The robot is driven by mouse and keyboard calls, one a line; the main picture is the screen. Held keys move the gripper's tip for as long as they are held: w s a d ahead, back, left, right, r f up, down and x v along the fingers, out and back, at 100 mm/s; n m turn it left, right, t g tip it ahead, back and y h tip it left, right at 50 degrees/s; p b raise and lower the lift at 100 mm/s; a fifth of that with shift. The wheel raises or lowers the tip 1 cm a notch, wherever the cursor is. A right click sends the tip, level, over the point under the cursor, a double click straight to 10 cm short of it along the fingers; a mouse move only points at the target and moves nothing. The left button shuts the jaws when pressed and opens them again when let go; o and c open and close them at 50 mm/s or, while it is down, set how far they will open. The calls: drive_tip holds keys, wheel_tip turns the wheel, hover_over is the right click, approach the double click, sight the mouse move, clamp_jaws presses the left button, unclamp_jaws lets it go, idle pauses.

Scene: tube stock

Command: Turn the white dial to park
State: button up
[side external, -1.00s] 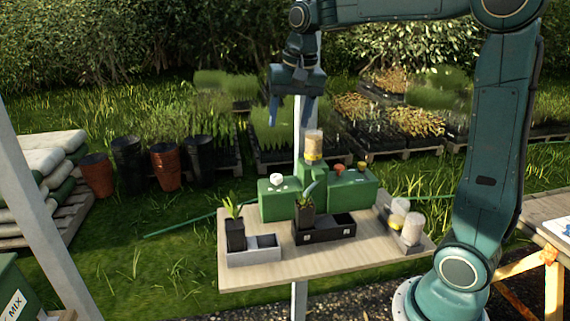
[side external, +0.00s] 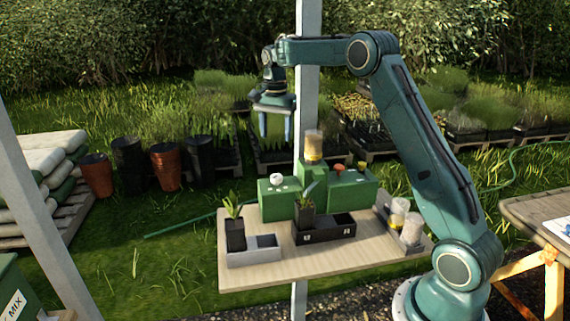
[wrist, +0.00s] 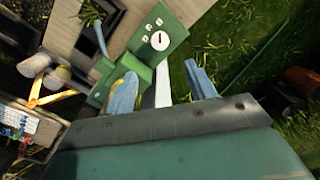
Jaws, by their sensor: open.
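The white dial (side external: 277,178) sits on top of the left part of the green box (side external: 280,203). In the wrist view the dial (wrist: 159,40) is a white disc with a short dark mark, and small white symbols are beside it on the green top. The symbols are too small to read. My gripper (side external: 276,140) points down above the dial, apart from it, open and empty. Its two blue fingers also show in the wrist view (wrist: 160,70), with the dial ahead, beyond the gap between them.
A clear jar (side external: 313,146) stands on the box's raised middle. A dark tray (side external: 330,232) and a grey tray (side external: 255,256) with potted plants stand in front. More jars (side external: 398,213) stand at the right.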

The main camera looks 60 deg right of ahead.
sight(276, 176)
drive_tip(key=shift+f, duration=0.15)
drive_tip(key=shift+f, duration=6.8)
drive_tip(key=c, duration=1)
drive_tip(key=shift+n, duration=0.3)
drive_tip(key=n, duration=0.3)
drive_tip(key=shift+n, duration=0.4)
drive_tip(key=n, duration=0.4)
drive_tip(key=shift+n, duration=0.3)
